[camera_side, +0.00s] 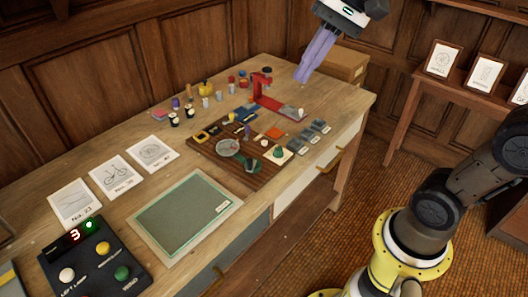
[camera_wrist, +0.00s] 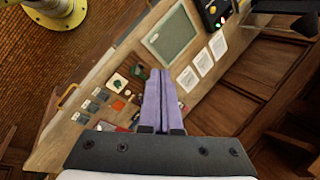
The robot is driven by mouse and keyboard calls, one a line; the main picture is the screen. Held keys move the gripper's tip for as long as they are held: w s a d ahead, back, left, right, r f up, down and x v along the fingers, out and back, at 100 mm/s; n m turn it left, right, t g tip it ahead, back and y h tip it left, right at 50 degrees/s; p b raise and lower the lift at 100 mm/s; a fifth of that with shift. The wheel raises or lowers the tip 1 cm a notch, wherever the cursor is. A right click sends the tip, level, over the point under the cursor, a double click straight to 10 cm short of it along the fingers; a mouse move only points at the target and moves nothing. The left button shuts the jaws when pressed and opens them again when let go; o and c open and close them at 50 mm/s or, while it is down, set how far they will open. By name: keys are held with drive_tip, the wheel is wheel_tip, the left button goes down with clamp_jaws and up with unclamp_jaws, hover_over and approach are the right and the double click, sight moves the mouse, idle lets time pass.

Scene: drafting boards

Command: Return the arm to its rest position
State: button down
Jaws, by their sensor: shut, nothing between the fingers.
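My gripper (camera_side: 302,78) hangs in the air above the far right end of the table (camera_side: 110,212) in the side view. Its two purple fingers point down and slightly left. In the wrist view my gripper (camera_wrist: 160,72) shows its fingers pressed side by side, shut and empty. A red stand-like piece (camera_side: 263,92) is on the table below and left of the fingertips. The fingers look apart from everything on the table. In the wrist view they hide part of the tabletop.
A wooden tray (camera_side: 205,149) holds several small parts. A green board (camera_side: 185,216), several picture cards (camera_side: 115,175) and a button box (camera_side: 93,262) lie on the table. A cardboard box (camera_side: 345,63) stands behind my gripper. A side table with framed pictures (camera_side: 443,58) is at right.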

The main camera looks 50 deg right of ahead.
drive_tip(key=s+d+f+n+t+h, duration=0.2)
drive_tip(key=s+d+f+n+h, duration=0.2)
drive_tip(key=s+f+n, duration=0.5)
drive_tip(key=s+d+f, duration=0.1)
drive_tip(key=s, duration=0.2)
drive_tip(key=shift+s+f, duration=0.3)
